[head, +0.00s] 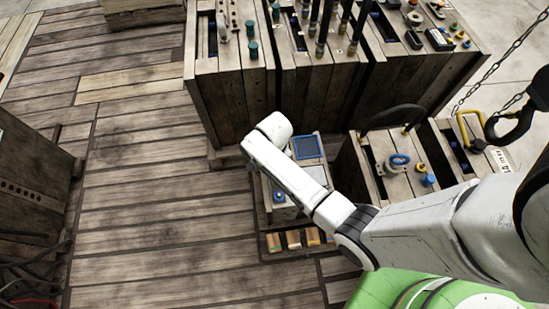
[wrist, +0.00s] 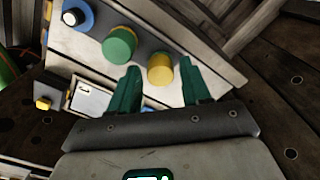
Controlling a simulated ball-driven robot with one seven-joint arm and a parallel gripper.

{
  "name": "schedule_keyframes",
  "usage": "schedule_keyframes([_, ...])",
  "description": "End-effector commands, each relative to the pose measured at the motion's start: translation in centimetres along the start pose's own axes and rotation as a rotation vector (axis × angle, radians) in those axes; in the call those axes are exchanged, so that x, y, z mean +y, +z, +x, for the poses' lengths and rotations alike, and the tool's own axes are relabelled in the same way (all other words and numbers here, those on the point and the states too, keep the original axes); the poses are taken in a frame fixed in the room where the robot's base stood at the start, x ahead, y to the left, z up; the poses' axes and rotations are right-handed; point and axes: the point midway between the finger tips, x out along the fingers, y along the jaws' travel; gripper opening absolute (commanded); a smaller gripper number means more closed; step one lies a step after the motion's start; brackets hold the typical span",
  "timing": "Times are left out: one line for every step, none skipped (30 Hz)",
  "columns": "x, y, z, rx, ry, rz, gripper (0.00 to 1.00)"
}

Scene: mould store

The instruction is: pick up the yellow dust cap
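The yellow dust cap (wrist: 160,70) is a short round cap on a grey panel in the wrist view. My gripper (wrist: 158,66) has two green fingers standing apart, with the cap showing between their tips and a gap on each side. I cannot tell how far the tips are above the panel. In the head view my arm comes in from the right over a small box with a grey panel (head: 279,212). My gripper and the yellow cap are hidden there behind the arm.
A green cap (wrist: 119,46) sits close left of the yellow one. A blue cap (wrist: 78,17) is further left; a blue cap also shows in the head view (head: 279,197). A blue-topped square (head: 307,147) lies behind. Large wooden crates (head: 240,95) stand behind; open plank floor (head: 150,200) lies left.

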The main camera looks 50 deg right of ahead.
Motion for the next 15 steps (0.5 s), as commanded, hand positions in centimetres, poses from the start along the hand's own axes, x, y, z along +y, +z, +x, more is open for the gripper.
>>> schedule_keyframes([0.00,0.00,-0.01,0.000,0.000,0.000,0.42])
schedule_keyframes([0.00,0.00,-0.01,0.000,0.000,0.000,0.40])
schedule_keyframes([0.00,0.00,-0.01,0.000,0.000,0.000,0.36])
schedule_keyframes([0.00,0.00,-0.01,0.000,0.000,0.000,0.33])
schedule_keyframes([0.00,0.00,-0.01,0.000,0.000,0.000,0.30])
schedule_keyframes([0.00,0.00,-0.01,0.000,0.000,0.000,0.26])
schedule_keyframes([0.00,0.00,-0.01,0.000,0.000,0.000,0.23])
schedule_keyframes([0.00,0.00,-0.01,0.000,0.000,0.000,0.20])
schedule_keyframes([0.00,0.00,-0.01,0.000,0.000,0.000,0.17])
schedule_keyframes([0.00,0.00,-0.01,0.000,0.000,0.000,0.14])
schedule_keyframes([0.00,0.00,-0.01,0.000,0.000,0.000,0.11])
schedule_keyframes([0.00,0.00,-0.01,0.000,0.000,0.000,0.07])
schedule_keyframes([0.00,0.00,-0.01,0.000,0.000,0.000,0.04])
schedule_keyframes([0.00,0.00,-0.01,0.000,0.000,0.000,0.02])
schedule_keyframes([0.00,0.00,-0.01,0.000,0.000,0.000,0.02])
